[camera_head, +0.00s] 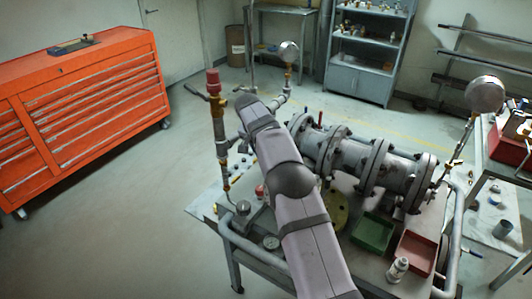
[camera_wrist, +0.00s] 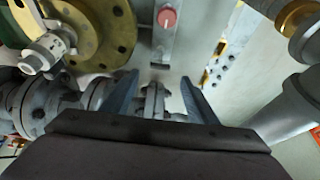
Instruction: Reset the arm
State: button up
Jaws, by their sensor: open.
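My gripper (camera_wrist: 160,92) shows in the wrist view with two grey fingers spread apart and nothing between them. Past the fingers is the tabletop with a small flanged fitting (camera_wrist: 154,103). The grey flanged pipe and valve assembly (camera_head: 345,158) lies across the cart in the head view; part of it shows in the wrist view (camera_wrist: 42,105). My arm crosses the middle of the head view above the cart and hides part of the assembly. My fingertips cannot be made out in the head view.
A yellow disc (camera_wrist: 112,25) and a red knob (camera_wrist: 167,18) are beyond the fingers. Green (camera_head: 372,232) and red (camera_head: 416,252) trays sit at the cart's right front. Upright pipes with a red cap (camera_head: 213,80) and gauges (camera_head: 485,94) rise around it. An orange tool cabinet (camera_head: 90,95) stands left.

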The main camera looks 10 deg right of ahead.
jog(key=s+a+f+n+g+y, duration=0.1)
jog(key=s+n, duration=0.3)
jog(key=s, duration=1.7)
jog(key=s+a+f+n+g+y, duration=0.1)
jog(key=s+n, duration=0.4)
jog(key=s, duration=1.6)
jog(key=shift+a+f+g+y+p, duration=0.25)
jog(key=shift+f+g+y+p, duration=0.1)
jog(key=shift+f+g+y, duration=0.4)
